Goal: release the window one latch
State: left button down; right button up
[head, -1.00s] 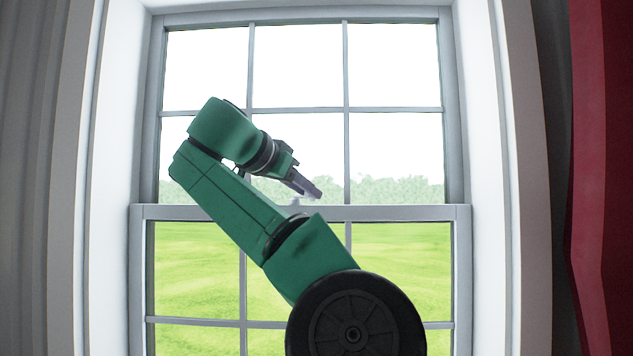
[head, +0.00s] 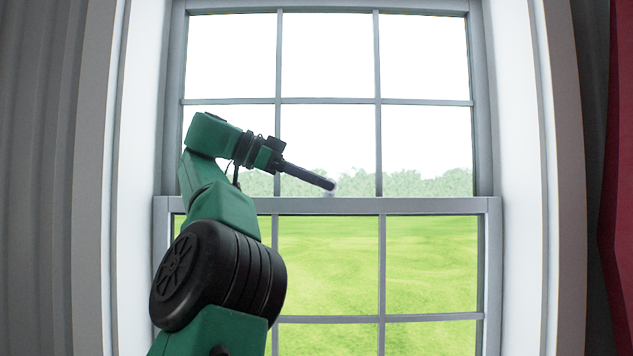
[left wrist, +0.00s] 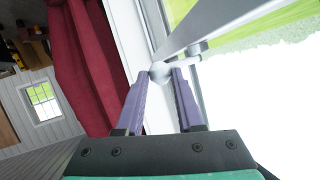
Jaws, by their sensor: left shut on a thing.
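The window latch is a small pale knob and arm on top of the lower sash's rail. In the left wrist view the latch knob (left wrist: 160,72) sits between my fingertips. My left gripper (left wrist: 166,80) is shut on it, one purple-grey finger on each side. In the head view my left gripper (head: 331,185) reaches in from the left, just above the sash rail. Its fingers cover most of the latch there; only a pale bit shows at the tip. The lower sash (head: 430,206) meets the upper sash at mid-height. My right gripper is not in view.
The white window frame (head: 530,200) stands on both sides. A red surface (head: 618,150) is at the far right, and grey corrugated wall (head: 40,180) at the left. The left wrist view shows a smaller window (left wrist: 42,98) across the room.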

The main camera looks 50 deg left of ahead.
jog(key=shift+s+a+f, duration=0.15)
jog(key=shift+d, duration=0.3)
